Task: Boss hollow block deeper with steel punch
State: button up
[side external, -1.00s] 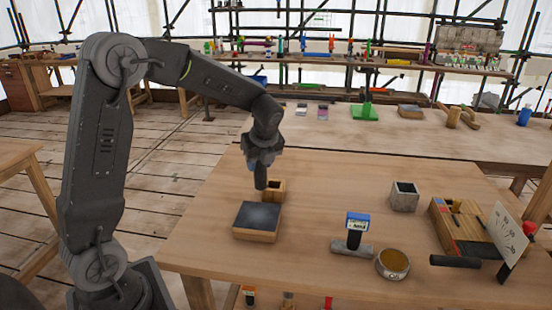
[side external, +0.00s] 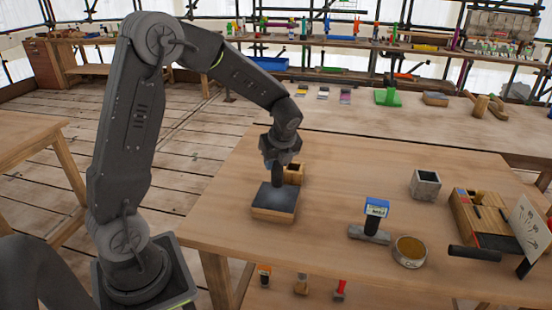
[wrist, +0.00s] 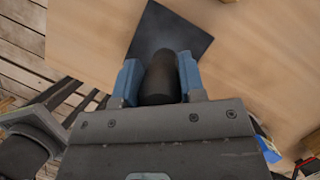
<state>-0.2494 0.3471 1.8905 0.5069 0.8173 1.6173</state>
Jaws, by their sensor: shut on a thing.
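A dark steel punch (side external: 277,177) stands upright in my gripper (side external: 280,160). Its lower end is at or just above the dark top of a square wooden-sided block (side external: 272,200); whether they touch I cannot tell. In the wrist view the punch (wrist: 159,85) sits between the two blue fingers of my gripper (wrist: 160,78), which are shut on it. The block's dark top (wrist: 160,28) lies beyond the punch with a paler patch near it. Any hollow under the punch is hidden.
A small open wooden box (side external: 293,173) stands right behind the block, close to my gripper. Farther right are a grey hollow cube (side external: 425,184), a round dish (side external: 409,251) and a wooden rack (side external: 478,215) with an upright card (side external: 528,231). The table between is clear.

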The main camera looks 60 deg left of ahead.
aim_at(276, 172)
notch_tip(276, 172, down, 4)
jog(key=shift+r, duration=0.25)
jog(key=shift+f, duration=0.15)
jog(key=shift+c, duration=0.4)
jog(key=shift+r, duration=2.15)
jog(key=shift+f, duration=0.3)
jog(key=shift+f, duration=1.95)
grip_shut()
